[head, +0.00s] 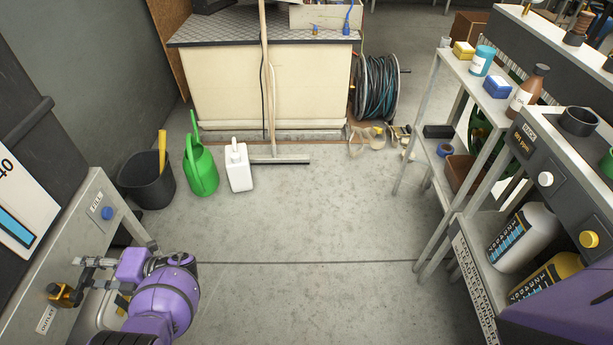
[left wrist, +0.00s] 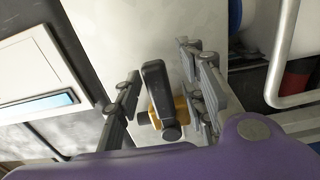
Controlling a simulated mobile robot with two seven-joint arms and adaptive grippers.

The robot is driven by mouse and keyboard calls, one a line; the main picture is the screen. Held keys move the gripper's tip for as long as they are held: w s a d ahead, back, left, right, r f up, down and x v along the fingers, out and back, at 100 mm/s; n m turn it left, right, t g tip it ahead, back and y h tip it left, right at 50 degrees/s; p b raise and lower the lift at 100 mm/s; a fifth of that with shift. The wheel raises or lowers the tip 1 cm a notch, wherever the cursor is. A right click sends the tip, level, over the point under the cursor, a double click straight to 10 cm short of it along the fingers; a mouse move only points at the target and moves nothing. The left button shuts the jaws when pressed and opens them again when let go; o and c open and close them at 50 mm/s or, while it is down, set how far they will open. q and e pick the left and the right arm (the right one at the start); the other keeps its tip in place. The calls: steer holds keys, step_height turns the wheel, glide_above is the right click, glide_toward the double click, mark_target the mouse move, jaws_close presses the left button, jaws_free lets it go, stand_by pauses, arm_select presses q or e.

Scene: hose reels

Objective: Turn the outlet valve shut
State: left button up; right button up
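The outlet valve (head: 62,295) is a small brass-coloured fitting on the front of the grey cabinet at the lower left, above a label reading OUTLET (head: 46,320). My left gripper (head: 83,274) is beside it with its fingers pointing at it. In the left wrist view, the valve's dark lever (left wrist: 155,82) and yellow body (left wrist: 180,110) lie between the spread fingers of my left gripper (left wrist: 160,75). Gaps show on both sides of the lever, so the gripper is open and holds nothing. My right gripper is not in view.
The cabinet (head: 135,232) also carries a blue FILL knob (head: 107,213). A black bin (head: 145,185), green watering can (head: 201,170) and white jug (head: 238,168) stand beyond it. A loaded shelf rack (head: 448,215) stands right. The middle floor (head: 310,220) is clear.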

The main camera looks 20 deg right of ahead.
arm_select(q)
steer(key=shift+d, duration=0.3)
steer(key=v, duration=1.1)
steer(key=shift+s+d, duration=0.15)
steer(key=shift+s, duration=0.05)
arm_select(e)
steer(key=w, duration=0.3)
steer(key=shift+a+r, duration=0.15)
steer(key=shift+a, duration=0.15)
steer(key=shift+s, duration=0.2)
